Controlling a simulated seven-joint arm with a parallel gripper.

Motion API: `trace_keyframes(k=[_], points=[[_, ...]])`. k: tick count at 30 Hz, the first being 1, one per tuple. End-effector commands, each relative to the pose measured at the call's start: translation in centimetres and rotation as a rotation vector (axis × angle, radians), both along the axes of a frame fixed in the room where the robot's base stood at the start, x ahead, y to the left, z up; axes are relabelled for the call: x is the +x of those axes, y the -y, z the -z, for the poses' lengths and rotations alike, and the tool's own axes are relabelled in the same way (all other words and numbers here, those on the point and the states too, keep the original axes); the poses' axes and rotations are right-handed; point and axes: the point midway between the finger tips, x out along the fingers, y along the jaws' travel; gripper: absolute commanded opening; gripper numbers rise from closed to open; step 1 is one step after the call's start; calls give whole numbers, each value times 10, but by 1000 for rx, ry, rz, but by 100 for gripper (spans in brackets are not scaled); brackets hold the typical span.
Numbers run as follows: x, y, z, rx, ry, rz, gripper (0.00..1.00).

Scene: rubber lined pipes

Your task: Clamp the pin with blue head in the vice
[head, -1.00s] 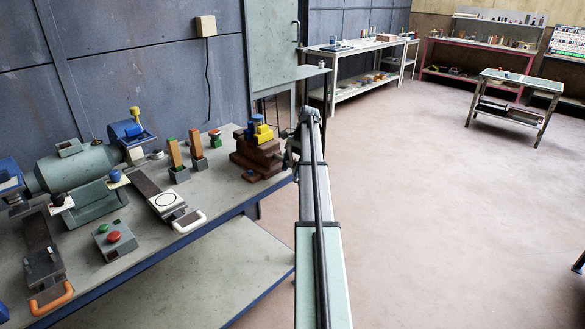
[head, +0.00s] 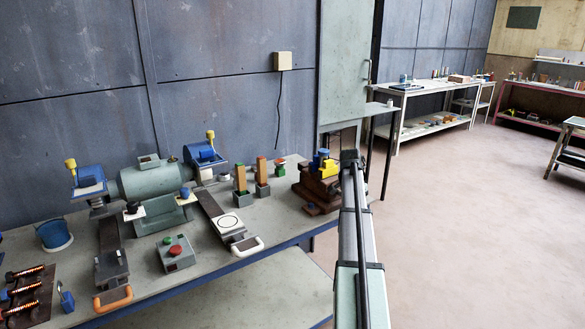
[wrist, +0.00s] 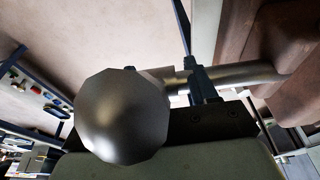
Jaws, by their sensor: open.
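The brown vice (head: 318,192) stands at the right end of the workbench in the head view, with blue and yellow parts on top. I cannot make out a pin with a blue head for certain. My gripper (head: 349,157) is at the vice's right side, its fingers too small to see there. In the wrist view, a blue finger of my gripper (wrist: 180,82) shows above its dark body and beside a metal bar (wrist: 245,74). A large metal ball (wrist: 122,115) close to the camera hides much of the gripper. I see nothing held.
The workbench (head: 205,275) carries a grey-green grinder (head: 152,182), a red-and-green button box (head: 176,252), orange upright blocks (head: 240,179) and a blue bucket (head: 54,235). A dark plate with several striped rods (head: 25,288) lies at the far left.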

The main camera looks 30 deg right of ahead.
Motion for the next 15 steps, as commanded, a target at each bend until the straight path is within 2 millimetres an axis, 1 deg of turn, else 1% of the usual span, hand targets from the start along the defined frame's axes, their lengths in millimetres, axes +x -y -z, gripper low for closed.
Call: trace_keyframes(k=[1, 6, 15], points=[[-1, -3, 1, -36, 0, -2, 57], [-1, -2, -1, -155, 0, -1, 57], [0, -16, -42, -147, 2, 1, 57]])
